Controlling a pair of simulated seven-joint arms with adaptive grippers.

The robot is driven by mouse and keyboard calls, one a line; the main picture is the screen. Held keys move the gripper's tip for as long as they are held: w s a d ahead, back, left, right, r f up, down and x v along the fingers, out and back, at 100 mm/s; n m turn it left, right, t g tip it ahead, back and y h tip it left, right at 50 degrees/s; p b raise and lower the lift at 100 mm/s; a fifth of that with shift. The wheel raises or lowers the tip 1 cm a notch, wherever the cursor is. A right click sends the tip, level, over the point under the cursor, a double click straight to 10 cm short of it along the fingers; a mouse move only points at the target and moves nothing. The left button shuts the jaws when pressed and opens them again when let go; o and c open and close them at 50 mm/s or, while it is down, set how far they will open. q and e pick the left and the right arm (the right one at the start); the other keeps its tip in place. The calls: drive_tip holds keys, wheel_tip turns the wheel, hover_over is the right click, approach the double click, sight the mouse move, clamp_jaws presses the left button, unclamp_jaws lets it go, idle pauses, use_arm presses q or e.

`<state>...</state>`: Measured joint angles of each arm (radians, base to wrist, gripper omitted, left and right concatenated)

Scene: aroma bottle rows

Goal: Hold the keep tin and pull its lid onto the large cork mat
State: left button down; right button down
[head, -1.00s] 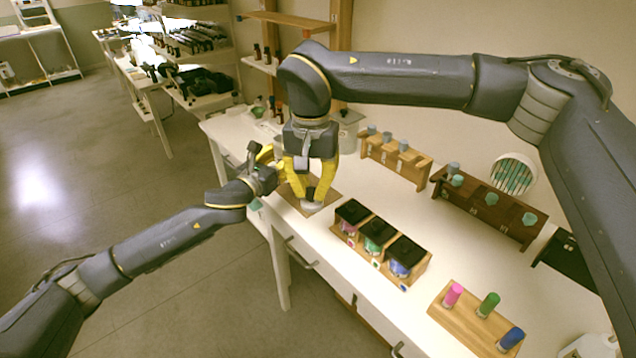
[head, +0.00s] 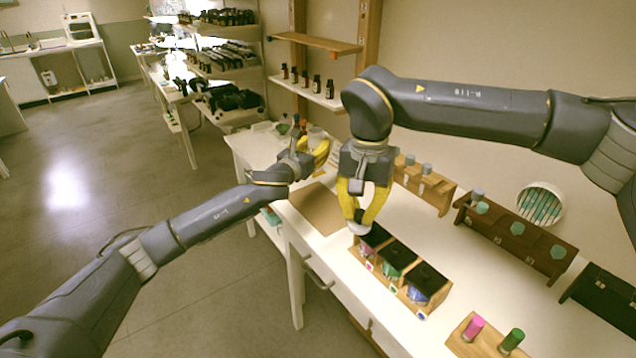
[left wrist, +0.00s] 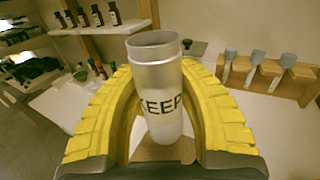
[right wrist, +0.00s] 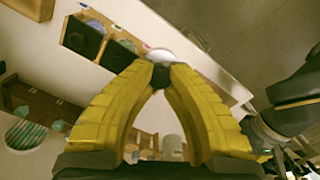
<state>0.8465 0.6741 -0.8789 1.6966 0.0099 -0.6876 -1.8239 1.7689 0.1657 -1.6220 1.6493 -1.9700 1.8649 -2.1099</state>
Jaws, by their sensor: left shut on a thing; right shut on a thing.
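The keep tin (left wrist: 162,95) is a pale metal cylinder lettered "KEEP", upright with its top rim uncovered. My left gripper (head: 318,152) is shut around its body, at the back of the table's left end. My right gripper (head: 360,222) points down and is shut on the lid (head: 358,230), a pale disc with a dark knob. The lid also shows at the fingertips in the right wrist view (right wrist: 160,54). The large cork mat (head: 316,209) is a bare brown sheet. The lid appears beside the mat's right edge; its height is unclear.
A wooden rack of black-topped boxes (head: 402,268) stands close to the right of the lid. Farther back are a light wooden rack (head: 432,190) and a dark one (head: 515,230) with grey-blue stoppers. A shelf with small bottles (head: 312,88) is behind the tin.

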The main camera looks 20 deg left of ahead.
use_arm(q)
hover_over(317, 199)
wheel_tip(317, 199, down, 12)
drive_tip(key=shift+f, duration=0.2)
idle(0.4)
drive_tip(key=shift+f, duration=0.1)
drive_tip(key=c, duration=1.5)
unclamp_jaws()
drive_tip(key=shift+d+f, duration=0.1)
drive_tip(key=o, duration=0.5)
